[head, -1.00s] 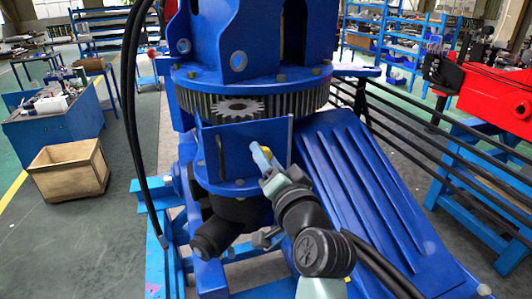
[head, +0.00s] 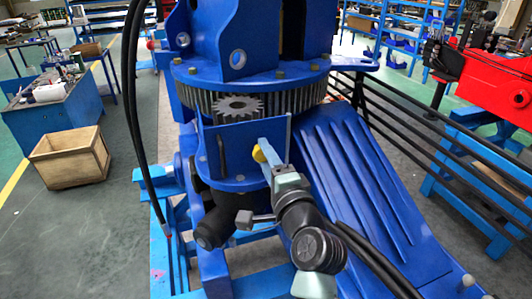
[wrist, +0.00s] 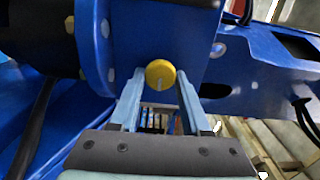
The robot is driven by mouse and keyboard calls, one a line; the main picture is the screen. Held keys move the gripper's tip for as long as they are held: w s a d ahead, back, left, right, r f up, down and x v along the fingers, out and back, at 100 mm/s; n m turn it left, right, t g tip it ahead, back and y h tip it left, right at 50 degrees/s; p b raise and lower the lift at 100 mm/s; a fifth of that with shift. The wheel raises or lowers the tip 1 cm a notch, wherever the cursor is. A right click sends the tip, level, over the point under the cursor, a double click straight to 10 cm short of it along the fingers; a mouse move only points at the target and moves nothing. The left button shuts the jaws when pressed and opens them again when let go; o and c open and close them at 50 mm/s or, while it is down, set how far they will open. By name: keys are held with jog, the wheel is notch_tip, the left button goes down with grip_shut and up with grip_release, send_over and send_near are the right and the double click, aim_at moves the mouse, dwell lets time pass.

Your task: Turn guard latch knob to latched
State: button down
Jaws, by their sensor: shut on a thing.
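The guard latch knob (head: 257,155) is a round yellow knob on the blue plate below the gear, partly covered by a finger in the head view. In the wrist view the knob (wrist: 160,73) lies between the two pale blue fingertips, with a short pale mark on its lower face. My gripper (head: 264,148) reaches it from the lower right and is shut on it. The gripper also shows in the wrist view (wrist: 159,82), one finger on each side of the knob. I cannot tell from the views whether the knob is latched.
The blue plate (head: 222,150) stands upright around the knob, under a grey gear (head: 240,107) and a large toothed ring. A ribbed blue slope (head: 362,190) lies right of my arm. Black cables hang at the left. A wooden box (head: 68,162) stands on the floor at left.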

dwell(0.3)
jog(key=shift+c, duration=1.9)
grip_release()
jog(key=b+v, duration=0.4)
jog(key=v, duration=0.9)
jog(key=shift+b, duration=0.35)
